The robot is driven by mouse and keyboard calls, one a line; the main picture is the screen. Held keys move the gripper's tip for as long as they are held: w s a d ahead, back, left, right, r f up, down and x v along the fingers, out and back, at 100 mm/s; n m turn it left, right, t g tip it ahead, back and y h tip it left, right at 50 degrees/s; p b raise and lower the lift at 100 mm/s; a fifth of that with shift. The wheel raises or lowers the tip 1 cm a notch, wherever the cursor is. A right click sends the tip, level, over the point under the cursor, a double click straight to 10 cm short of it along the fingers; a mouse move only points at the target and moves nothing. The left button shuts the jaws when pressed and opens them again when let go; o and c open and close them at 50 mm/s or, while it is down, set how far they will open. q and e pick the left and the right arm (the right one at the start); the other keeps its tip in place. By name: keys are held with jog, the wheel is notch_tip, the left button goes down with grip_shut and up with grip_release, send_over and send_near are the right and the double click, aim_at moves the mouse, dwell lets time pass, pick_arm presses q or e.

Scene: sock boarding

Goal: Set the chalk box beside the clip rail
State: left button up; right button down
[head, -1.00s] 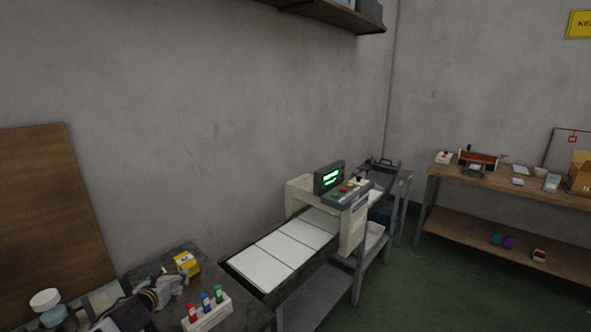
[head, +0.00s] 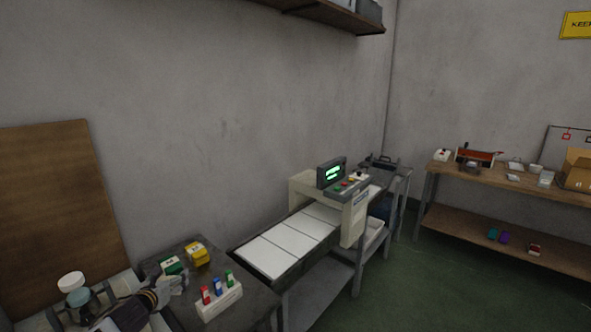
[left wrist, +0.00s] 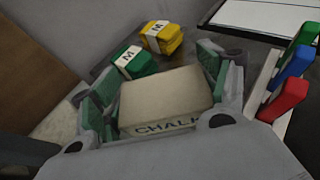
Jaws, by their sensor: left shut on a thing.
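The chalk box (left wrist: 163,98), pale beige with dark CHALK lettering, sits between the fingers of my left gripper (left wrist: 155,88) in the left wrist view. The gripper is shut on it. In the head view my left gripper (head: 178,286) is over the dark table at the lower left, just left of the clip rail; I cannot make out the box there. The clip rail (head: 220,303) is a white bar with red, blue and green clips. In the left wrist view it shows at the right edge (left wrist: 268,84), apart from the box. My right gripper is not in view.
A green bundle (head: 172,266) and a yellow bundle (head: 197,253) lie behind my left gripper. Jars (head: 72,283) stand at the far left. A machine (head: 340,205) with white panels (head: 290,243) is to the right. Dark tabletop (head: 222,271) is bare between the yellow bundle and the rail.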

pick_arm(q)
jog(key=shift+s, duration=0.1)
jog(key=shift+s+a, duration=0.1)
jog(key=shift+s, duration=0.05)
jog(key=shift+a, duration=0.2)
jog(key=shift+a+r, duration=0.15)
jog(key=shift+a, duration=0.05)
jog(key=shift+r, duration=0.25)
jog(key=shift+d+r+n+y, duration=0.15)
jog(key=shift+d+r, duration=0.15)
jog(key=shift+r, duration=0.35)
jog(key=shift+d+r+n+y, duration=0.15)
jog(key=shift+d+r, duration=0.15)
jog(key=shift+r, duration=0.3)
jog(key=d+r, duration=0.2)
jog(key=shift+s+d+r, duration=0.15)
jog(key=shift+s+d, duration=0.15)
jog(key=shift+d, duration=0.1)
jog(key=s+d+f+m+h, duration=0.2)
jog(key=s+d+f, duration=0.2)
jog(key=s+d, duration=0.8)
jog(key=s+d+f, duration=0.3)
jog(key=f, duration=0.4)
jog(key=shift+s+d+f, duration=0.2)
jog(key=shift+s+d, duration=0.05)
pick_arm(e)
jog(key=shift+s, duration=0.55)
